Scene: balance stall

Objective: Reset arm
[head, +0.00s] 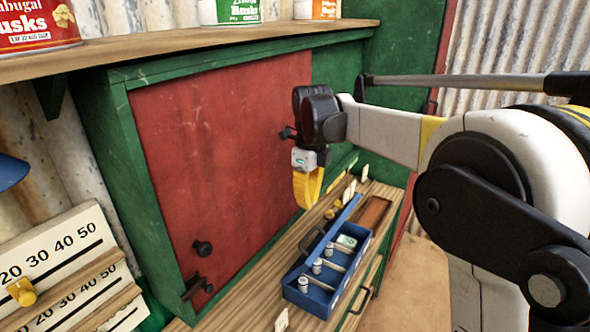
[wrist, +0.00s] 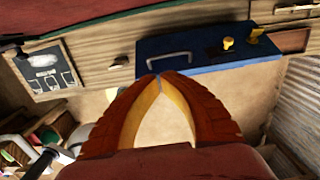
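My gripper (head: 306,205) hangs from my arm in the head view, with yellow fingers pointing down. It is in front of the red panel and above the wooden counter. In the wrist view my gripper (wrist: 159,76) has its two orange-brown fingertips meeting, with nothing between them. The gap further back between the fingers shows only bare floor.
A blue tray (head: 318,301) holding several small metal pieces sits on the wooden counter (head: 237,312). The red panel (head: 225,150) has dark knobs. A shelf (head: 150,62) with cans runs above. A numbered scale board (head: 58,243) stands at left.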

